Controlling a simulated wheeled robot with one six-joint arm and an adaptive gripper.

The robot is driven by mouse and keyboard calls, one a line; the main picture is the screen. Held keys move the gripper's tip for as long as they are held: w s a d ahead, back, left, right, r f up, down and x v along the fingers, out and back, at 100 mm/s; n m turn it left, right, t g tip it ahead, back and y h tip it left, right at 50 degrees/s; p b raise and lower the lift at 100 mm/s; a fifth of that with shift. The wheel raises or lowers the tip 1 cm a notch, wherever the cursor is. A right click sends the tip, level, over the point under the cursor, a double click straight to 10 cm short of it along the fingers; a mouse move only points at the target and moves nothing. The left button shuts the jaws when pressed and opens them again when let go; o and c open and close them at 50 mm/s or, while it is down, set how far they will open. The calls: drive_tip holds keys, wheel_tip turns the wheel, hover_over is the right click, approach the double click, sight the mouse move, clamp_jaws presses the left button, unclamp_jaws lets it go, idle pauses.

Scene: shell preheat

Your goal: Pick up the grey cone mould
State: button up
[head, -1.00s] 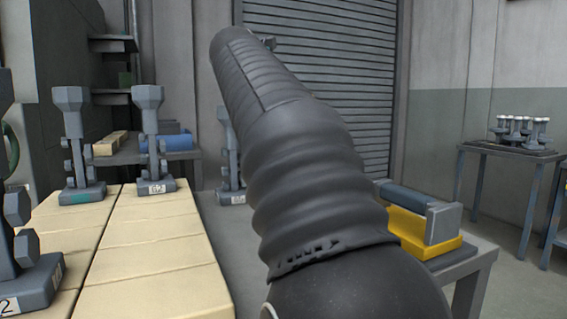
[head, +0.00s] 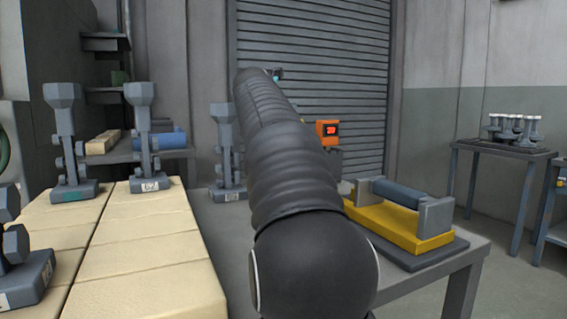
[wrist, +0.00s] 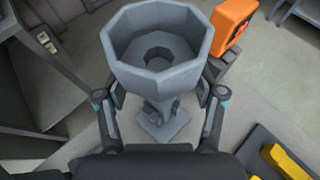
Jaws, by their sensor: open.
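In the wrist view a grey cone mould (wrist: 158,68) stands upright, with a wide eight-sided open cup, a narrow lower part and a square foot. My gripper (wrist: 162,97) is open, with one finger on each side of the mould below its rim. I cannot tell whether either finger touches it. In the head view my arm covers most of the gripper and hides this mould.
An orange box (head: 328,132) is close to the right of the mould in the wrist view (wrist: 233,22). A yellow cradle with a blue-grey roller (head: 400,222) sits on the table at right. Pale blocks (head: 150,235) fill the left. A side table (head: 505,150) holds small grey pieces.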

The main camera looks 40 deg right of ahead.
drive_tip(key=shift+w+d, duration=0.15)
drive_tip(key=shift+d, duration=0.1)
clamp_jaws()
drive_tip(key=shift+r+p, duration=1)
drive_tip(key=shift+r, duration=1.05)
drive_tip(key=s+a+r, duration=0.5)
drive_tip(key=s+r, duration=0.2)
drive_tip(key=s, duration=0.3)
drive_tip(key=shift+s+a, duration=0.15)
drive_tip(key=shift+s, duration=0.05)
